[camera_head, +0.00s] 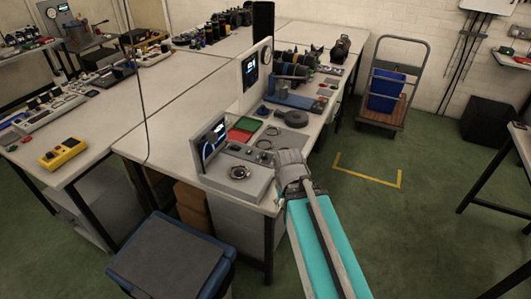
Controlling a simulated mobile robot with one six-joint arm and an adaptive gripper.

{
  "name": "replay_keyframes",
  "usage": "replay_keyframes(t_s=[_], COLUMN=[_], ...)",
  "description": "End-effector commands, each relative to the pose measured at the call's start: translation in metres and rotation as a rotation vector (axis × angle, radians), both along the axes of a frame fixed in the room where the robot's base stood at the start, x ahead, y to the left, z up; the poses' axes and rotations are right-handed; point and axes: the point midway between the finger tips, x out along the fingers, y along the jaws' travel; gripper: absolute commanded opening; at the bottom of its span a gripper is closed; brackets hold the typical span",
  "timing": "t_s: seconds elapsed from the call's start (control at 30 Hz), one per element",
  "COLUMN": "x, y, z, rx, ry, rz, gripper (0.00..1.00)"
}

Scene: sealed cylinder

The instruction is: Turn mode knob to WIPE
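A grey control box (226,181) stands at the near corner of the workbench. A round dial or knob (239,172) sits on its top face, and smaller controls lie behind it. I cannot read any labels, so which one is the mode knob and its setting are unclear. A tilted screen (211,142) rises at the box's left back. My gripper (290,160) is just right of the box, at the bench's right edge. It is small and seen from behind, so its fingers and any contact with the box cannot be made out.
Behind the box, a green tray (239,135), a red tray (247,124) and metal rings lie on the bench. A trolley with a blue crate (386,92) is at the back right. Green floor to the right is mostly clear.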

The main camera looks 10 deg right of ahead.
Motion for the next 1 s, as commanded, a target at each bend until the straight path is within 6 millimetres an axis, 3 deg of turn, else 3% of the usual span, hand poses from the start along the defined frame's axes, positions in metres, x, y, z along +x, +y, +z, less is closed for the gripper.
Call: replay_keyframes(t_s=[0.07,0.2,0.4,0.47,0.57,1.0], x=[0.0,0.002,0.027,0.041,0.072,0.24], y=[0.0,0.0,0.0,0.011,0.012,0.012], z=[0.0,0.001,0.011,0.016,0.028,0.088], rx=[0.0,0.0,0.0,0.0,0.0,0.001], ry=[0.0,0.0,0.0,0.0,0.0,0.0], rz=[0.0,0.003,0.054,0.09,0.16,0.585], gripper=[0.57,0.76,0.76,0.76,0.76,0.76])
